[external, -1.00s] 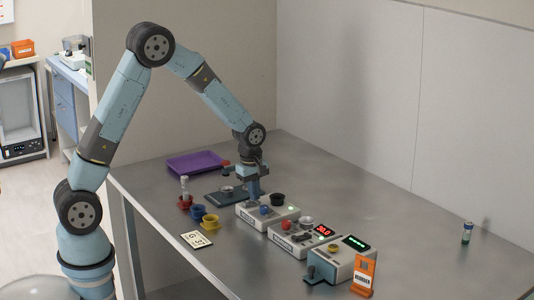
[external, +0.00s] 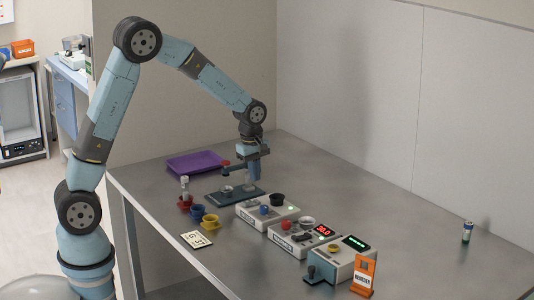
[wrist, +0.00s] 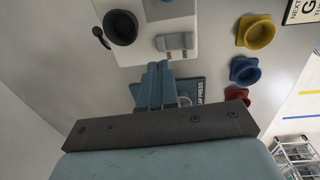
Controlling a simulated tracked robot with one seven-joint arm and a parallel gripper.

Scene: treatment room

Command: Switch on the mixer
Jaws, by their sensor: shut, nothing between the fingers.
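My gripper (external: 253,181) is above the table behind this device, pointing down. In the wrist view its fingertips (wrist: 160,66) are together and empty, appearing just short of the switch; I cannot tell the height gap.
Yellow (external: 211,221), blue (external: 198,211) and red (external: 184,203) cups stand to the left. The table's right side is mostly clear.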

